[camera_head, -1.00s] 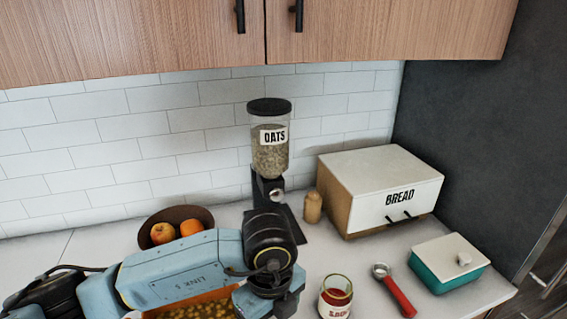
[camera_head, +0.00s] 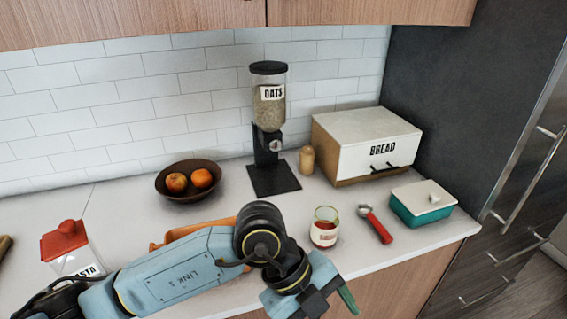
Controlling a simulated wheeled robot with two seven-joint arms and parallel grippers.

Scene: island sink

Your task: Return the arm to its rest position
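My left arm (camera_head: 185,270) comes in from the lower left and reaches across the front of the counter. Its wrist is bent down in front of the counter edge. My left gripper (camera_head: 335,298) is at the bottom of the view, partly cut off by the frame. A narrow dark green piece shows at its end; I cannot tell whether it is a finger or a held thing. Whether the gripper is open or shut is not clear. My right gripper is not in view.
The counter holds a fruit bowl (camera_head: 172,194), oats dispenser (camera_head: 270,107), bread box (camera_head: 345,158), teal-and-white box (camera_head: 420,210), red-handled scoop (camera_head: 379,228), sauce jar (camera_head: 324,232) and pasta canister (camera_head: 62,241). An orange container (camera_head: 205,228) is mostly hidden behind my arm.

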